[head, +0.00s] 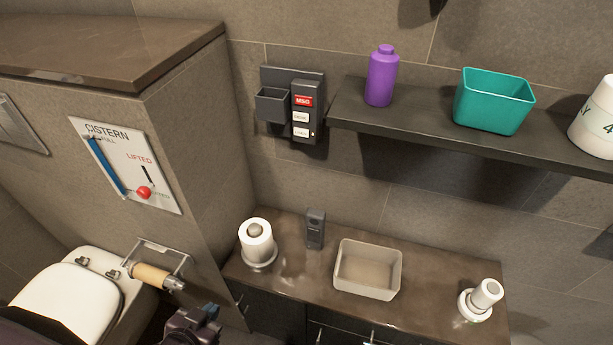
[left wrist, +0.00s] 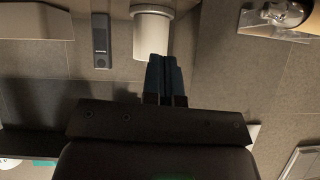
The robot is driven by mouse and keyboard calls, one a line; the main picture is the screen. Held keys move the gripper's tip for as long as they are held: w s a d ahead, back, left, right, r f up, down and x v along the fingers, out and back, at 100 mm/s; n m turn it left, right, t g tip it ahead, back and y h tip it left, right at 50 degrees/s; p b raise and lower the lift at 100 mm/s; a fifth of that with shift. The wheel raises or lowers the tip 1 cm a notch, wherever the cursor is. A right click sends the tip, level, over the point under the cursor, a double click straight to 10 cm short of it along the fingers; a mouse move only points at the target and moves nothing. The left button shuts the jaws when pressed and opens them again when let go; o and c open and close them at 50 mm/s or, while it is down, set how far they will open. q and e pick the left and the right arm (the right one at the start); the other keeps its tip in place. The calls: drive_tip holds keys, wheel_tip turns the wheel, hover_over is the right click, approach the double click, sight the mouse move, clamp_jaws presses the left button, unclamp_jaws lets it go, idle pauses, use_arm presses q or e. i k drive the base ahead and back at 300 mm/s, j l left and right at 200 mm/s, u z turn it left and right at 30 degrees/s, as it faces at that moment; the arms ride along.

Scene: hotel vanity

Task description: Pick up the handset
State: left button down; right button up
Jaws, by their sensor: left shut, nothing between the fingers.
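A small dark grey handset (head: 315,228) stands upright on the brown vanity counter, between a paper roll and a pale tray. It also shows in the left wrist view (left wrist: 102,40), left of the fingers. My left gripper (head: 211,311) is at the bottom of the head view, in front of the counter and to the left of the handset. In the left wrist view its blue fingers (left wrist: 165,72) are together with nothing between them, apart from the handset. A dark wall unit (head: 303,110) with a red MSG label and an empty-looking holder is mounted above. My right gripper is not in view.
The white paper roll (head: 257,242) stands close left of the handset, the pale tray (head: 368,270) close right. A white cylinder (head: 482,298) is farther right. The wall shelf (head: 430,133) overhangs, holding a purple bottle (head: 382,76) and teal bin (head: 494,101). A toilet-paper holder (head: 155,272) projects at left.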

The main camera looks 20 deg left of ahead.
sight(315, 220)
drive_tip(key=l+u, duration=0.2)
drive_tip(key=l, duration=0.3)
drive_tip(key=k+l+u, duration=0.2)
drive_tip(key=l, duration=0.25)
drive_tip(key=l+u, duration=0.2)
drive_tip(key=l, duration=0.3)
